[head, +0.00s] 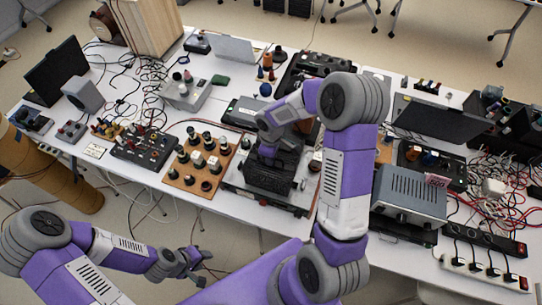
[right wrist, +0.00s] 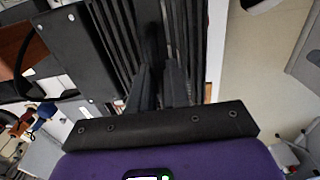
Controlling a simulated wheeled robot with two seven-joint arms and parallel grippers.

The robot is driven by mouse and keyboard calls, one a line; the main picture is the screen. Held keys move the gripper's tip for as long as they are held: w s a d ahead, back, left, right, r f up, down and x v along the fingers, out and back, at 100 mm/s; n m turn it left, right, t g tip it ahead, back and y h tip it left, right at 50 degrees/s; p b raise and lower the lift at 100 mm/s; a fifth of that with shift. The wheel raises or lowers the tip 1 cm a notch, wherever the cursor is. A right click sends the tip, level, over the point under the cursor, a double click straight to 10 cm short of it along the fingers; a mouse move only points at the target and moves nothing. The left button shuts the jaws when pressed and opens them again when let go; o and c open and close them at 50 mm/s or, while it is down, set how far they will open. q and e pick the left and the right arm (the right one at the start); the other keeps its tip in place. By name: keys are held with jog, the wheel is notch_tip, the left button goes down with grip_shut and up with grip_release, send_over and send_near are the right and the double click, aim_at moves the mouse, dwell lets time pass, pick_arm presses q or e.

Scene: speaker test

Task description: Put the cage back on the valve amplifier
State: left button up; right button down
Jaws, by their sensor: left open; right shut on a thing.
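The black slatted cage (head: 268,178) is at the front middle of the table, over the silver chassis of the valve amplifier (head: 238,186). I cannot tell whether the cage rests on the chassis or hangs just above it. My right gripper (head: 268,152) reaches down onto the cage from above. In the right wrist view, the right gripper (right wrist: 160,88) is shut on the slatted cage (right wrist: 112,40), between its dark bars. The cage hides most of the amplifier's top. My left gripper (head: 192,264) is open and empty, low in front of the table edge.
A wooden board with several valves (head: 200,163) stands close left of the amplifier. A grey vented box (head: 410,195) stands to the right, beyond my right arm. A black panel with knobs (head: 145,143) and many loose cables are farther left. The table is crowded.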

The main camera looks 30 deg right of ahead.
jog(key=shift+f, duration=0.15)
jog(key=c, duration=1)
grip_release()
jog(key=shift+c, duration=0.2)
notch_tip(320, 180, up, 8)
jog(key=shift+f, duration=0.25)
